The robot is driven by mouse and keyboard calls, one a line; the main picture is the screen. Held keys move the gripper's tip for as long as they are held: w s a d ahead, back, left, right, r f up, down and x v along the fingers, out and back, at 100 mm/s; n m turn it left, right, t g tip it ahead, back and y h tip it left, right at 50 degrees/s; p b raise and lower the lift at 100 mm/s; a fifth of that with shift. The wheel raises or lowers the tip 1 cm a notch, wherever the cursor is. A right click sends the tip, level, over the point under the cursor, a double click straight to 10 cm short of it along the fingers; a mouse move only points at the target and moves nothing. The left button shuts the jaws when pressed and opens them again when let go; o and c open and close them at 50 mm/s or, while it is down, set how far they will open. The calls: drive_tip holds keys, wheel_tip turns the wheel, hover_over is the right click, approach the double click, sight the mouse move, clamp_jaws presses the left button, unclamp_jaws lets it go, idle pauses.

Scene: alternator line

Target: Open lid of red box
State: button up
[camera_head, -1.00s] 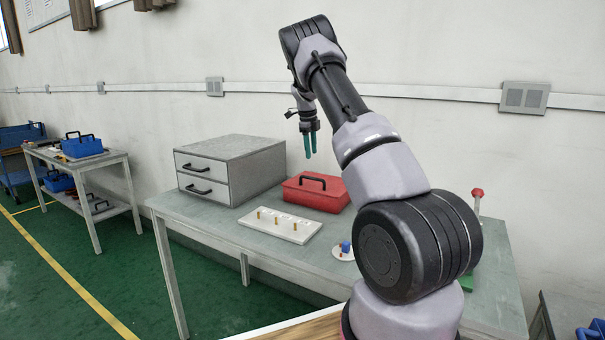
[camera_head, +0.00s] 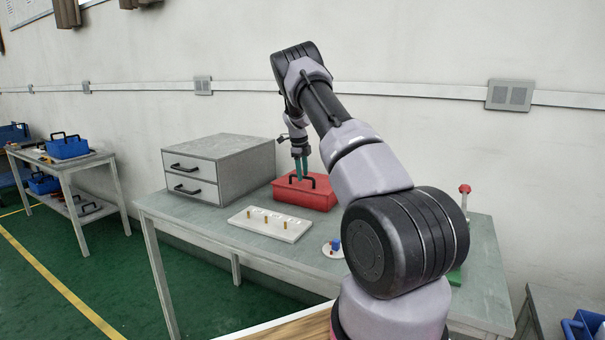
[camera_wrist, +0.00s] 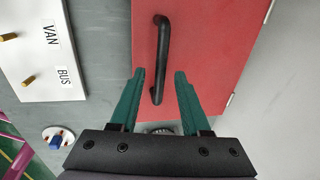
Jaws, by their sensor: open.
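The red box (camera_head: 316,196) stands on the grey-green worktable, right of the drawer cabinet, with its lid shut. A black bar handle (camera_wrist: 161,60) runs along the top of its red lid (camera_wrist: 210,50). My gripper (camera_head: 301,174) is above the box, pointing down, with its green fingertips at the handle in the head view. In the wrist view my gripper (camera_wrist: 160,75) is open, and the near end of the handle lies between the two fingers. I cannot tell whether the fingers touch the handle or the lid.
A grey two-drawer cabinet (camera_head: 235,160) stands left of the box. A white labelled board with pegs (camera_head: 270,224) lies in front of it. A small white disc with a blue part (camera_head: 332,249) is to the right. A side table (camera_head: 65,172) with blue toolboxes is at left.

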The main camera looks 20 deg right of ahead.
clamp_jaws()
idle(1.4)
